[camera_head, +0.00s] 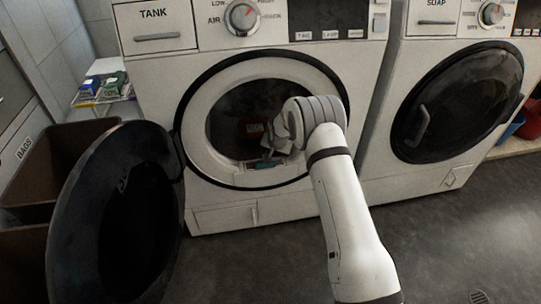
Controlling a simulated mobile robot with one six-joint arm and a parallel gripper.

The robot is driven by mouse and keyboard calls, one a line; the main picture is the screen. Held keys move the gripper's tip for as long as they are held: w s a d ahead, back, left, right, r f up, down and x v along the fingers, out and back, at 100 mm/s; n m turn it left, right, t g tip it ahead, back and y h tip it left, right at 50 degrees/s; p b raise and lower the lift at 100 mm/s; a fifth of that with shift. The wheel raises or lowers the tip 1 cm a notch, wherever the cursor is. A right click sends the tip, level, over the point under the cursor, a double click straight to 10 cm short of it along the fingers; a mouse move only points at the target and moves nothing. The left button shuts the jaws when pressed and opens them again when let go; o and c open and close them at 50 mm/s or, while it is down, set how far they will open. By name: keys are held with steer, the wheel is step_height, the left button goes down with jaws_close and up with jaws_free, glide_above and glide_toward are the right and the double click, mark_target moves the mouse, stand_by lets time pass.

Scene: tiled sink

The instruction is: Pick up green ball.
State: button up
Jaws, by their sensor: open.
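No green ball can be made out in the head view. My gripper (269,147) is at the open door of the left washing machine (218,217), at the front of its round opening. My wrist and forearm hide part of the opening's right side. The fingers are small and dark against the drum, and nothing can be seen held between them. A small teal and white patch (262,164) shows at the opening's lower rim, just below the fingers; I cannot tell what it is. A dim reddish shape (255,127) shows inside the dark drum.
The machine's round black door (117,215) hangs open at the left. A second washing machine (455,110) with its door shut stands at the right. Brown bins (60,150) and a small rack with boxes (103,90) are at the left.

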steer(key=c, duration=0.8)
steer(key=shift+r, duration=0.15)
